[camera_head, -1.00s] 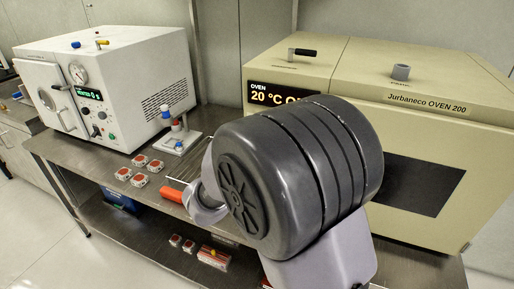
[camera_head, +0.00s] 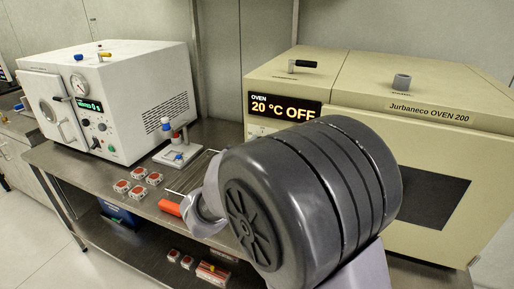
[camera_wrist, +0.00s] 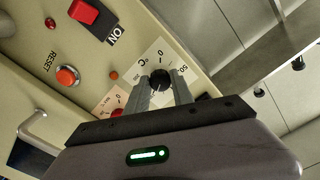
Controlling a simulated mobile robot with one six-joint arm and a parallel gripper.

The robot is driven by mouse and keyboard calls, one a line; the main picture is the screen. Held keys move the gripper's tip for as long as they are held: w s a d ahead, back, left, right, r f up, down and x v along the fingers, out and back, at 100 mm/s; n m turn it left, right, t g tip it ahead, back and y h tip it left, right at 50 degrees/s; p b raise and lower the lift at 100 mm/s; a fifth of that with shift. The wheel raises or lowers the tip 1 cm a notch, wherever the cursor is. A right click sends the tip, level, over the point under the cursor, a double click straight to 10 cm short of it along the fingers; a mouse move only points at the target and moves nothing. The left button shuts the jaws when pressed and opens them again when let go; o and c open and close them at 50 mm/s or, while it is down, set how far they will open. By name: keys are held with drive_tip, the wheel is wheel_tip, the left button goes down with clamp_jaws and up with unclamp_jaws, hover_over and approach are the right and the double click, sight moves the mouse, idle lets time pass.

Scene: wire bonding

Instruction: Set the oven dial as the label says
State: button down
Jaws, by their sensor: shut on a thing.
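The cream oven (camera_head: 410,150) stands at the right in the head view, and its display (camera_head: 284,106) reads "20 °C OFF". In the wrist view a black dial (camera_wrist: 160,78) sits on a white scale plate (camera_wrist: 155,58) on the oven's panel. My gripper (camera_wrist: 162,88) is shut on this dial, with a finger on each side. The dial's pointer and exact setting are too small to tell. My arm hides the dial and gripper in the head view. No readable label giving a setting shows.
In the wrist view a red switch (camera_wrist: 84,11) marked ON, an orange RESET button (camera_wrist: 67,76) and a red knob (camera_wrist: 117,113) are near the dial. A white vacuum machine (camera_head: 120,95), small red-and-white boxes (camera_head: 138,173) and a stand (camera_head: 176,153) are on the steel bench.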

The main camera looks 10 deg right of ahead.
drive_tip(key=shift+m, duration=0.3)
idle(0.4)
drive_tip(key=c, duration=1.1)
unclamp_jaws()
drive_tip(key=p+v, duration=0.3)
drive_tip(key=v, duration=1.4)
drive_tip(key=shift+s, duration=0.2)
drive_tip(key=shift+a, duration=0.1)
